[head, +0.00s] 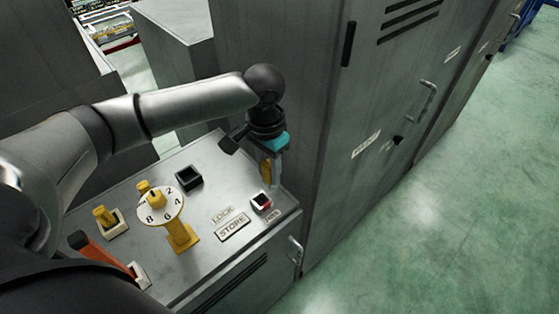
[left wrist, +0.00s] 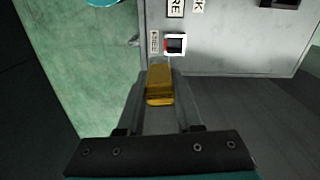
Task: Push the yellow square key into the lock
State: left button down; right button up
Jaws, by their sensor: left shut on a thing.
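My left gripper (head: 273,170) points down above the right back part of the grey console top. It is shut on the yellow square key (head: 266,172), which also shows between the fingers in the left wrist view (left wrist: 159,84). A small square lock socket (head: 261,201) with a white and red rim and a dark opening sits on the console just below the key. In the left wrist view the socket (left wrist: 175,43) lies beyond the key's end, and the key appears apart from it. My right gripper is not in view.
The console top (head: 205,240) carries a STORE label (head: 233,226), a numbered white dial (head: 161,206) with yellow parts, a black square socket (head: 188,178), a yellow block (head: 105,215) and an orange handle (head: 98,254). Tall grey cabinets (head: 290,100) stand close behind. Green floor (head: 430,220) is clear at right.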

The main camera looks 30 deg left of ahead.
pick_arm(q)
jog(key=shift+w+a+m+p, duration=0.1)
jog(key=shift+a+m+p, duration=0.2)
jog(key=shift+a+p, duration=0.6)
jog(key=shift+a+f+m, duration=0.3)
jog(key=shift+a+f, duration=0.1)
jog(key=shift+a, duration=0.15)
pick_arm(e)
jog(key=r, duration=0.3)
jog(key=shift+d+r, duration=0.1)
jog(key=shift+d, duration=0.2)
pick_arm(q)
jog(key=shift+f+b, duration=0.4)
jog(key=shift+f, duration=2.5)
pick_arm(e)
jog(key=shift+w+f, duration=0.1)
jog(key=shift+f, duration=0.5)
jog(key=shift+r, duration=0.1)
